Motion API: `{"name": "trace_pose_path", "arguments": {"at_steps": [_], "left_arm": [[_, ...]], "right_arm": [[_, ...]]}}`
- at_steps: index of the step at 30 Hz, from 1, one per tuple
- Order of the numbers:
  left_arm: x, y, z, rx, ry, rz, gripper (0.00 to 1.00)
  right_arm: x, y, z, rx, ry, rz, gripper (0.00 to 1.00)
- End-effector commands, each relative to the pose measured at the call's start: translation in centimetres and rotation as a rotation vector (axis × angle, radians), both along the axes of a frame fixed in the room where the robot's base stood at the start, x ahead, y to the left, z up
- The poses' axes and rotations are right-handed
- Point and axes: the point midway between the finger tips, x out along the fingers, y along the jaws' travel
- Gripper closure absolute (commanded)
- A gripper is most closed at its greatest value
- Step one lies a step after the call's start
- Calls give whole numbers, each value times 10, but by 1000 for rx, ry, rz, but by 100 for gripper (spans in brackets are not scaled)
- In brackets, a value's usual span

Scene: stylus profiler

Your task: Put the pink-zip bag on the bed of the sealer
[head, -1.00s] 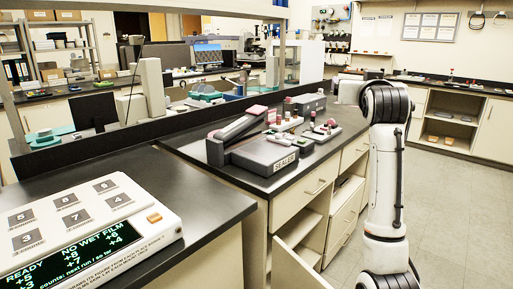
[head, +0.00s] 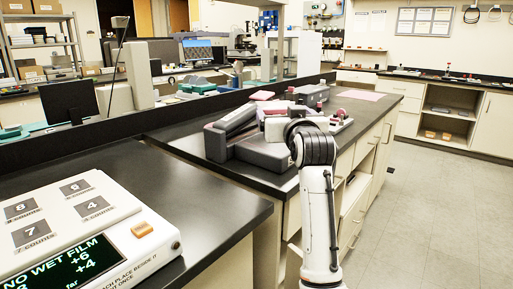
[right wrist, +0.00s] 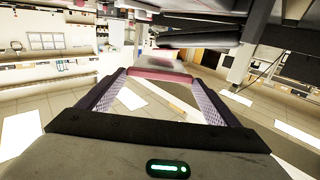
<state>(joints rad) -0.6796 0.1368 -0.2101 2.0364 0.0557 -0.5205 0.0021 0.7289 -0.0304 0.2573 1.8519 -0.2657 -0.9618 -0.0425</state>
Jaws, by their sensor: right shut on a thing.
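The sealer (head: 267,153) stands on the dark bench in the head view, a grey box with a long sloping upper arm (head: 236,118). My right arm reaches over it and hides its right part, including the label. My right gripper (right wrist: 158,80) shows in the right wrist view, its two fingers shut on a thin piece with a pink strip, which I take for the pink-zip bag (right wrist: 160,74). Dark grey parts hang close beyond the fingertips. I cannot tell whether the bag touches the sealer. In the head view the fingertips are hidden. My left gripper is not in view.
A white counter unit (head: 90,225) with a lit display stands on the near bench at left. A gap separates the two benches. Small items and a grey box (head: 312,94) stand behind the sealer. A pink sheet (head: 360,95) lies farther along the bench.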

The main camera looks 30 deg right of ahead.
Motion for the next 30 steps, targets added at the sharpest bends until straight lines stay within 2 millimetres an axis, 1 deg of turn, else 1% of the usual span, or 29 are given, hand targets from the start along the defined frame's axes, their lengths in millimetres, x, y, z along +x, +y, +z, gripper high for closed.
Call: {"name": "trace_pose_path", "arguments": {"at_steps": [1,4,6,9,12,19,24,26,30], "left_arm": [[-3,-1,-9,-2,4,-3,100],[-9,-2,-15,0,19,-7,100],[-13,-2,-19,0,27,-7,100],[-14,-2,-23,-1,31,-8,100],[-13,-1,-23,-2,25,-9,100],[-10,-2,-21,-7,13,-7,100],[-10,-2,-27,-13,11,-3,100],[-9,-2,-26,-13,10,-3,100],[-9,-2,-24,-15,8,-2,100]], "right_arm": [[0,0,-9,0,-1,1,55],[0,0,-19,1,2,1,55],[0,1,-31,1,5,1,55],[0,1,-51,2,5,1,55],[0,0,-66,2,2,0,55],[0,0,-83,2,2,0,55],[0,0,-109,2,4,1,55],[0,0,-112,1,3,1,55],[0,0,-111,1,1,1,55]]}}
